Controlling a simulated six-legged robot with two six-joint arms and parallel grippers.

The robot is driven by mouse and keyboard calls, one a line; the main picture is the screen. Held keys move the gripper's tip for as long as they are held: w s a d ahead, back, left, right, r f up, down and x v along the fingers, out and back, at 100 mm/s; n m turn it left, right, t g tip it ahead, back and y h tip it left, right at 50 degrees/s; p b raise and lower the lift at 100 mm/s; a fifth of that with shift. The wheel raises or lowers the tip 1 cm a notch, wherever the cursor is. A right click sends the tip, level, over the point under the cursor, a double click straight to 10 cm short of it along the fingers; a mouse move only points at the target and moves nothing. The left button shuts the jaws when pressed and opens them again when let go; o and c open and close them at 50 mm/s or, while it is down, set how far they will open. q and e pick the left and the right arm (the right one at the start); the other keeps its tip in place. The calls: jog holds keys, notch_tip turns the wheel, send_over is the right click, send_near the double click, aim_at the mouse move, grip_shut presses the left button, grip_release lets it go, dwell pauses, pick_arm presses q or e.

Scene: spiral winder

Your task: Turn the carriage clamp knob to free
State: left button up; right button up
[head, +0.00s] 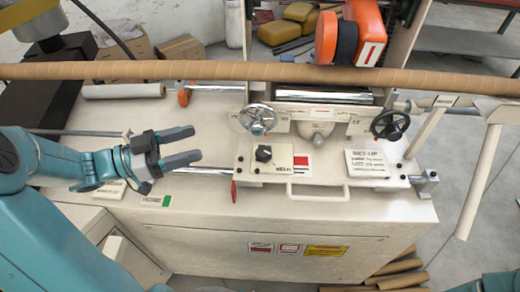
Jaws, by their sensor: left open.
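The likely carriage clamp knob is a small black knob (263,153) on a cream carriage plate (246,176), beside a red and white label. Its exact pointer direction is too small to read. My left gripper (196,144) is left of the knob, its two grey fingers apart and pointing right toward it. It is open and empty, with a gap between the fingertips and the knob. My right gripper is not in view.
A silver handwheel (257,118) stands just above the knob, and a black handwheel (390,124) is farther right. A long brown tube (200,71) crosses above the machine. A white handle (318,197) sticks out below the plate. An orange-and-black unit (367,30) stands above.

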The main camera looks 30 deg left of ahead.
pick_arm(q)
jog(key=b, duration=1)
send_near(258, 153)
jog(key=x, duration=1)
jog(key=shift+w+f+b, duration=0.1)
jog(key=shift+f+b, duration=0.15)
jog(key=shift+b, duration=0.1)
jog(key=c, duration=1.1)
